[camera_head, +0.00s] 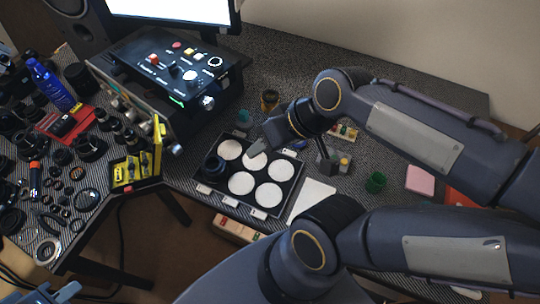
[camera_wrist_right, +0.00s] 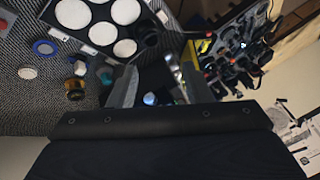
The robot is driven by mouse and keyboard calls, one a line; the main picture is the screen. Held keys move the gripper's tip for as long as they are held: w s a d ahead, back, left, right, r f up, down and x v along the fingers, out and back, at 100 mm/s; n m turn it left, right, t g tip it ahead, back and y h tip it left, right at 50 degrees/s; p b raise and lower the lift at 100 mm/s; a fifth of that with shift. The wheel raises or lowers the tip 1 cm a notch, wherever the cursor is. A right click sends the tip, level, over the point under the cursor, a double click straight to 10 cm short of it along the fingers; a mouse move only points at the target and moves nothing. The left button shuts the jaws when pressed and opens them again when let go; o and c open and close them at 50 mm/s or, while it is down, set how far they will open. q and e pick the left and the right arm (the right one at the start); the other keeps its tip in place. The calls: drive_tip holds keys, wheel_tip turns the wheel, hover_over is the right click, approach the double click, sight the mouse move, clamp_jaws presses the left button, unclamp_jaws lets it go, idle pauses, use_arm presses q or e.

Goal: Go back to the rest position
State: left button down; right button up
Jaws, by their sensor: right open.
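My right arm comes in from the right in the head view and folds over the table. Its gripper (camera_head: 260,147) hangs above the black tray's upper part and hides some of it. In the right wrist view the right gripper (camera_wrist_right: 158,68) has its two fingers well apart, with nothing held between them. Only a small blue-grey part of my left gripper (camera_head: 60,293) shows at the bottom left corner of the head view, low and off the table. Its jaws cannot be made out.
A black tray (camera_head: 207,181) with round white pads lies under the right gripper. A control box (camera_head: 165,62) and monitor stand behind left. A yellow holder (camera_head: 137,170) and several lens parts crowd the left table.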

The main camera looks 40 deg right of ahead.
drive_tip(key=shift+s+a+f+m, duration=0.2)
drive_tip(key=shift+s+a, duration=0.15)
drive_tip(key=shift+s, duration=0.25)
drive_tip(key=shift+s+a+f+m, duration=0.2)
drive_tip(key=shift+s+a, duration=0.15)
drive_tip(key=shift+s, duration=0.25)
